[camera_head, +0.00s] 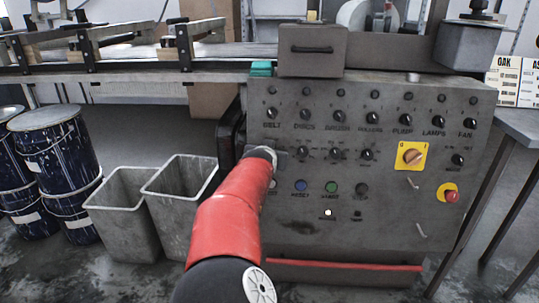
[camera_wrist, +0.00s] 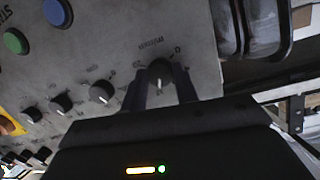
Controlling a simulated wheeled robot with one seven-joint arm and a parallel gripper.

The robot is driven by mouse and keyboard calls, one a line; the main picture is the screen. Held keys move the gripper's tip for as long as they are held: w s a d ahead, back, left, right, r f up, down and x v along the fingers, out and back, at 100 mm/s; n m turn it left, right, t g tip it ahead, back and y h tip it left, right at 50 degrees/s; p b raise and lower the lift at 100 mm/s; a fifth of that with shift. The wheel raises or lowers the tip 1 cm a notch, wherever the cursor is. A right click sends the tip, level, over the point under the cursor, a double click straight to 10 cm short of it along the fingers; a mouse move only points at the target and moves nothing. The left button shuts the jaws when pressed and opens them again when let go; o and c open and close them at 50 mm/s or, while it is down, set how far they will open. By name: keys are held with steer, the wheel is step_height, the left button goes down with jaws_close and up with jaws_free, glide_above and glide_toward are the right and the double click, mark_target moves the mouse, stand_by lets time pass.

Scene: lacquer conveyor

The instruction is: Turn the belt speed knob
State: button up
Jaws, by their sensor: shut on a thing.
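The knob held in my gripper is small, dark and round with a pale pointer line, and shows in the wrist view (camera_wrist: 160,76). It sits on the grey control panel (camera_head: 390,225), with scale marks printed around it. My gripper (camera_wrist: 162,88) has one finger on each side of this knob and is shut on it. The pointer line points down in the wrist picture. In the head view my red arm reaches the panel's left side, below the BELT label, and hides the held knob.
Other dark knobs (camera_wrist: 102,92) sit close beside the held one. Blue (camera_head: 301,186) and green (camera_head: 331,187) buttons lie below. A yellow-backed rotary switch (camera_head: 411,156) and a red stop button (camera_head: 452,197) are at right. Grey bins (camera_head: 124,212) and blue drums (camera_head: 50,150) stand left.

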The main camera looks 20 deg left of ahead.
steer(key=m+y+b, duration=0.1)
steer(key=m, duration=0.3)
steer(key=m+y+b, duration=0.1)
steer(key=m, duration=0.4)
steer(key=shift+d+f+y+b, duration=0.1)
steer(key=shift+d+y+b, duration=0.05)
steer(key=shift+y+b, duration=0.25)
stand_by(0.4)
steer(key=o, duration=1)
steer(key=shift+c, duration=0.2)
steer(key=p+v, duration=0.2)
steer(key=v, duration=0.5)
steer(key=shift+s+r, duration=0.25)
steer(key=shift+s, duration=0.05)
